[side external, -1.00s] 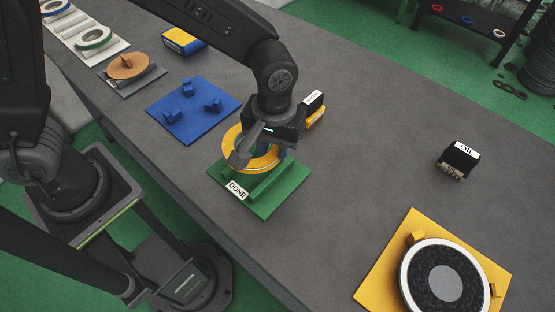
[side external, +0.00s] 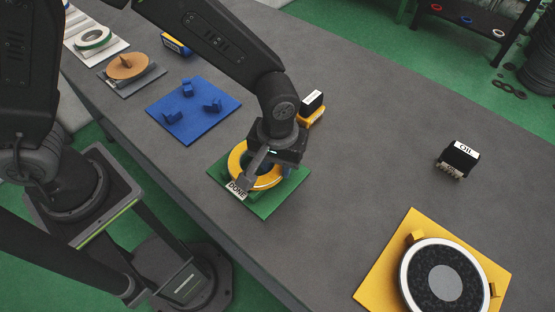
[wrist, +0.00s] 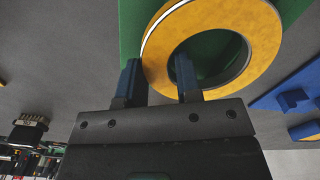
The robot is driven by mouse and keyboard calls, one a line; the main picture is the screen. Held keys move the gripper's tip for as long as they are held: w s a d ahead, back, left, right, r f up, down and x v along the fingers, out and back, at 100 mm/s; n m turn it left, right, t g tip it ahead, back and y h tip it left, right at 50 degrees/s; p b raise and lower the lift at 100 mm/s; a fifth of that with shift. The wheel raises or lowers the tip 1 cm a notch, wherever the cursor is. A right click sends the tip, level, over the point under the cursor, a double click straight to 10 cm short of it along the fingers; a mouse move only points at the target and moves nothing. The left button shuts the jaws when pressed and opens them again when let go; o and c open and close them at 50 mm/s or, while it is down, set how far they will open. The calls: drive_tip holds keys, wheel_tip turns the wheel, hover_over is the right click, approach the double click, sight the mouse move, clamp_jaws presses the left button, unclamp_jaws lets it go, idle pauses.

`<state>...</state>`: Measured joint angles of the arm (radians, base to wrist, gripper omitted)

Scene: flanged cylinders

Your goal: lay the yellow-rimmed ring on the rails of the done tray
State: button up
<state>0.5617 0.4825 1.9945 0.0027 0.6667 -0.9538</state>
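The yellow ring (side external: 237,160), with a pale line along its edge, is over the green done tray (side external: 288,193). It looks roughly level and covers most of the rails; I cannot tell whether it touches them. My gripper (side external: 256,172) is shut on the near side of the ring. In the wrist view my gripper (wrist: 158,78) has one finger inside the hole of the ring (wrist: 265,38) and one outside, with the green tray (wrist: 130,28) behind. The DONE label (side external: 237,189) on the tray's front edge is partly covered by a finger.
A blue plate with several posts (side external: 195,108) lies to the left. A brown disc on a grey stand (side external: 126,66) is beyond it. A yellow-and-black block (side external: 312,105) stands behind the tray. A yellow plate with a large disc (side external: 385,270) is at lower right.

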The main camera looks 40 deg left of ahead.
drive_tip(key=o, duration=0.4)
drive_tip(key=shift+o, duration=0.2)
wheel_tip(320, 180, up, 12)
drive_tip(key=shift+r, duration=0.25)
drive_tip(key=s+a+r+m+t, duration=0.2)
drive_tip(key=s+a+r, duration=0.2)
drive_tip(key=a, duration=0.6)
drive_tip(key=s+a+r+m+t, duration=0.2)
drive_tip(key=s+a, duration=0.4)
drive_tip(key=a, duration=0.4)
wheel_tip(320, 180, up, 2)
drive_tip(key=shift+s+r+t, duration=0.15)
drive_tip(key=shift+s+t, duration=0.05)
drive_tip(key=shift+t, duration=0.6)
